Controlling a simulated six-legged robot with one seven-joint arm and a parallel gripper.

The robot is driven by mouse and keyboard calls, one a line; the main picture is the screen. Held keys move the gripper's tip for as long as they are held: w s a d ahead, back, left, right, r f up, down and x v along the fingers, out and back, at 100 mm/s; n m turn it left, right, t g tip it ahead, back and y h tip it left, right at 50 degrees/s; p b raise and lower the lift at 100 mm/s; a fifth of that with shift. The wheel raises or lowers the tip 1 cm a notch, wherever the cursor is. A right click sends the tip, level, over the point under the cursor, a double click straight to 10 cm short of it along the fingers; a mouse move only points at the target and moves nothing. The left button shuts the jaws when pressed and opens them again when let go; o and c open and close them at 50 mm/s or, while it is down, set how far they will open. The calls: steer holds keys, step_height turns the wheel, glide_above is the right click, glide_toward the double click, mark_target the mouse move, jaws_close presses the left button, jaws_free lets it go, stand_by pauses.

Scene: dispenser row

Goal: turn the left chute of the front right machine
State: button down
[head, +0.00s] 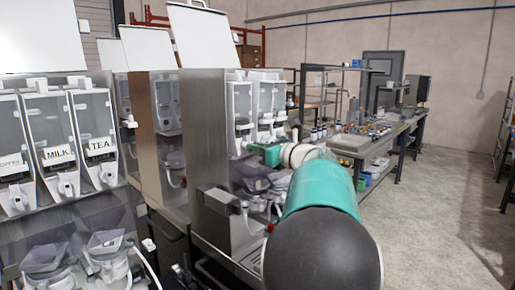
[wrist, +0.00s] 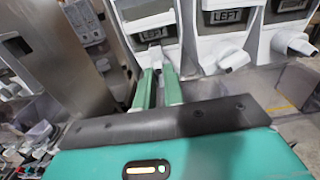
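The front right machine (head: 211,120) is a tall steel cabinet with a row of clear canisters in the middle of the head view. In the wrist view its left canister (wrist: 145,12) has a dark LEFT label and a white chute (wrist: 150,54) below it. My gripper (head: 257,149) reaches in from the right at chute height. In the wrist view the two green fingers of my gripper (wrist: 159,72) are a narrow gap apart, with their tips at the left chute. I cannot tell if both fingers touch it.
Two more canisters with white chutes (wrist: 232,62) stand to the right in the wrist view. The machine's steel side wall (wrist: 88,65) is close on the left. Open floor (head: 430,215) lies at right.

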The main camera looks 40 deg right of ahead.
steer(key=shift+n, duration=0.4)
steer(key=n, duration=2.2)
steer(key=shift+a+f+n, duration=0.1)
steer(key=shift+f+n, duration=0.15)
steer(key=shift+n, duration=0.15)
stand_by(0.3)
steer(key=c, duration=1.5)
jaws_free()
